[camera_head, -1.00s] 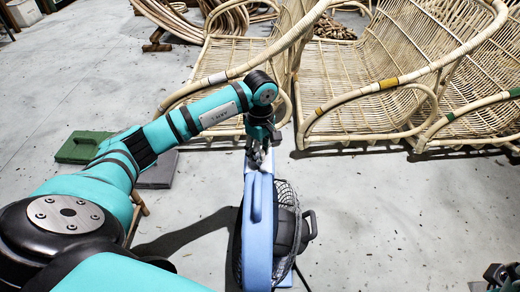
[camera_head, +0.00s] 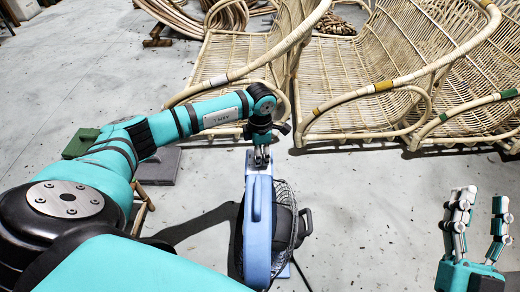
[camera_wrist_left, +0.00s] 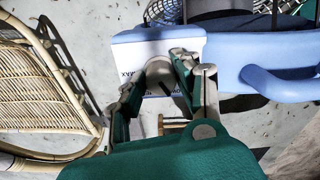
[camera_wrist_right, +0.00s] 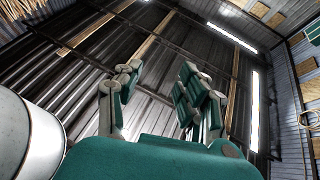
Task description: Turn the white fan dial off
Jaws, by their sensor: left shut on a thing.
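The blue fan (camera_head: 259,228) stands on the floor at the centre bottom of the head view, its dark wire guard to the right. In the left wrist view its blue housing (camera_wrist_left: 262,55) fills the upper right. A white panel with upside-down lettering (camera_wrist_left: 130,60) carries a pale round dial (camera_wrist_left: 157,72). My left gripper (camera_head: 261,161) is at the panel; in the left wrist view its fingers (camera_wrist_left: 166,72) are shut on the dial, which they partly hide. My right gripper (camera_head: 484,198) is open and empty at the right, also showing in the right wrist view (camera_wrist_right: 158,82).
Rattan chairs (camera_head: 355,80) stand in a row behind the fan. A grey block (camera_head: 160,165) and a green block (camera_head: 80,143) lie left of it, partly behind my left arm. The floor right of the fan is clear.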

